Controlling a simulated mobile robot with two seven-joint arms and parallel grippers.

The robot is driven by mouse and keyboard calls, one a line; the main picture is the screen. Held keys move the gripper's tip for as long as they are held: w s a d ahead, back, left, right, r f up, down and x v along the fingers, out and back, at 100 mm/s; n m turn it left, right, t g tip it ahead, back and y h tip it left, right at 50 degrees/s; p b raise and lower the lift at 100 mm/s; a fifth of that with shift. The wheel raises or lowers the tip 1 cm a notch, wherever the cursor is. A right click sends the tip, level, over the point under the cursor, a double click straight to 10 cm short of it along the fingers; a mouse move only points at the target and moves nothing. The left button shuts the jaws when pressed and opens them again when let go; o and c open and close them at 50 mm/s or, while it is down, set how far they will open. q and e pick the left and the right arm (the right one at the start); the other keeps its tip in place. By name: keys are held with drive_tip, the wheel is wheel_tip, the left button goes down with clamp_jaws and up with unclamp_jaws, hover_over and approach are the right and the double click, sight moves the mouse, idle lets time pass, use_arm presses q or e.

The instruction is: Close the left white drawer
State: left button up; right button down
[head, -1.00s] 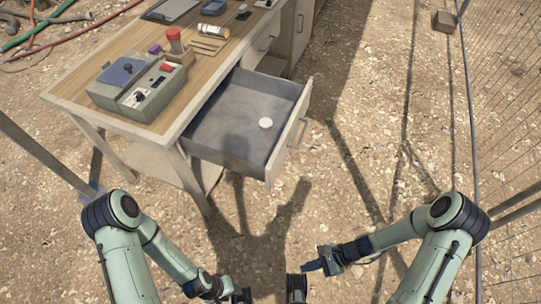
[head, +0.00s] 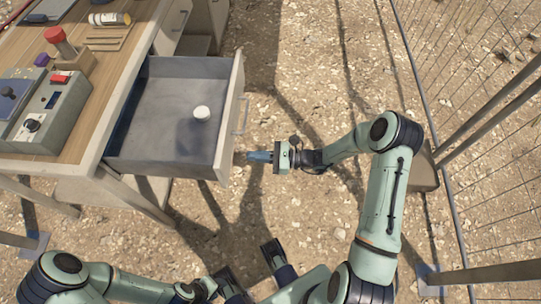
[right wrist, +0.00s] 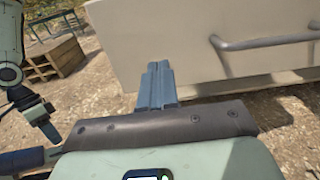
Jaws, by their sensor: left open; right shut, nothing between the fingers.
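The left white drawer (head: 165,140) is pulled open from the desk, with a grey inside and a small white round object (head: 202,112) on its floor. Its front carries a metal bar handle (head: 242,115). My right gripper (head: 257,156) is shut and empty, just outside the drawer front near its lower corner in the head view. In the right wrist view its closed fingers (right wrist: 156,85) stand before the pale drawer front (right wrist: 170,40), with the handle (right wrist: 265,42) to their right. Contact cannot be told. My left gripper (head: 248,266) is open and empty, low in the head view, apart from the drawer.
The wooden desktop (head: 100,130) holds a grey control box (head: 40,110), a red-topped tool (head: 60,42) and a white cylinder (head: 108,19). A wire fence (head: 480,90) stands on the right. Gravel ground between drawer and fence is mostly clear.

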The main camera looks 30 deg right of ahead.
sight(228, 155)
use_arm(q)
drive_tip(key=shift+w+f, duration=0.1)
drive_tip(key=shift+f, duration=0.15)
use_arm(e)
drive_tip(key=x, duration=0.5)
drive_tip(key=shift+w+a, duration=0.2)
drive_tip(key=shift+a, duration=0.05)
